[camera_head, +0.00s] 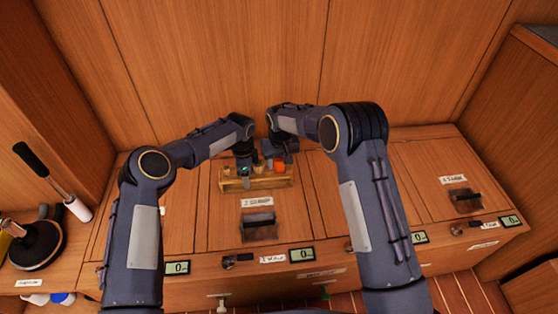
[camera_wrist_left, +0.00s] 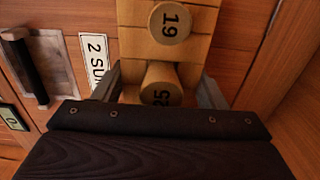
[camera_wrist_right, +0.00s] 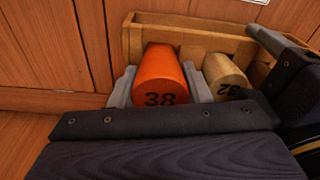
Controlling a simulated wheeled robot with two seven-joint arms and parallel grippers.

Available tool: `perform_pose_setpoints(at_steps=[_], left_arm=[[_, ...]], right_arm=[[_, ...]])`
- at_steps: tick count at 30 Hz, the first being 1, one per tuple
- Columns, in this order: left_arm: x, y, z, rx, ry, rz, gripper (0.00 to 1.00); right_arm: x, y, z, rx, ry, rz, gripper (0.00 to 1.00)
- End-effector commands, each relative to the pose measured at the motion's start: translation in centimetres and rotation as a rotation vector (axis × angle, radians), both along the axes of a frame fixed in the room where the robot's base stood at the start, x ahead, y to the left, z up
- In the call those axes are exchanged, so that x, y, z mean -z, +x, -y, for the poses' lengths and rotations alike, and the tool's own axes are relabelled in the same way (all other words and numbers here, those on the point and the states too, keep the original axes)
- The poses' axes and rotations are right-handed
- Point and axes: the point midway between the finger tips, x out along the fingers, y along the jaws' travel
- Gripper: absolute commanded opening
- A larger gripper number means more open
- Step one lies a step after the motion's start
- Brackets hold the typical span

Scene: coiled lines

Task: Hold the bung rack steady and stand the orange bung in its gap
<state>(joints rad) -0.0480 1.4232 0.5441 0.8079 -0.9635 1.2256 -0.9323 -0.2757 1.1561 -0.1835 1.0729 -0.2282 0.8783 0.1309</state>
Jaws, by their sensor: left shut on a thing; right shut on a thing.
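The wooden bung rack (camera_head: 232,185) lies on the bench top in the head view. In the left wrist view my left gripper (camera_wrist_left: 162,92) is shut across the rack (camera_wrist_left: 200,50), its fingers on either side around the bung marked 25 (camera_wrist_left: 161,88). My right gripper (camera_wrist_right: 160,88) is shut on the orange bung (camera_wrist_right: 160,75) marked 38. The bung is upright between the rack walls at one end, beside the bung marked 32 (camera_wrist_right: 226,78). Its lower end is hidden, so I cannot tell whether it touches the rack floor.
A bung marked 19 (camera_wrist_left: 170,23) stands farther along the rack. A label (camera_head: 256,201) and a recessed latch (camera_head: 259,226) lie in front of the rack.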

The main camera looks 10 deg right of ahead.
Motion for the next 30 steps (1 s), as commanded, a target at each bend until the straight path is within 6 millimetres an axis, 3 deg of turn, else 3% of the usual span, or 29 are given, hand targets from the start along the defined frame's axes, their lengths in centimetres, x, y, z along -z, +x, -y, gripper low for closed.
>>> perform_pose_setpoints(at_steps=[4, 5, 10, 15, 20, 30], left_arm=[[-0.06, 0.03, 0.01, 0.000, 0.000, 0.001, 0.37], [-0.06, 0.03, 0.01, 0.000, 0.000, 0.001, 0.37], [-0.06, 0.02, 0.01, 0.000, 0.000, 0.001, 0.37], [-0.06, 0.02, 0.03, 0.000, -0.001, 0.001, 0.37], [-0.06, 0.02, 0.07, 0.000, -0.001, 0.001, 0.37], [-0.09, -0.02, 0.30, 0.002, -0.005, 0.002, 0.37]], right_arm=[[-0.02, 0.01, 0.00, 0.000, 0.000, 0.000, 0.16], [-0.02, 0.01, 0.00, 0.000, 0.000, 0.000, 0.47], [-0.01, 0.01, 0.00, 0.000, 0.000, 0.000, 0.69], [0.00, -0.01, -0.04, 0.000, 0.001, 0.000, 0.69], [0.02, -0.04, -0.12, -0.001, 0.002, -0.001, 0.86], [-0.53, -0.10, -0.37, -0.004, 0.005, -0.002, 0.86]])
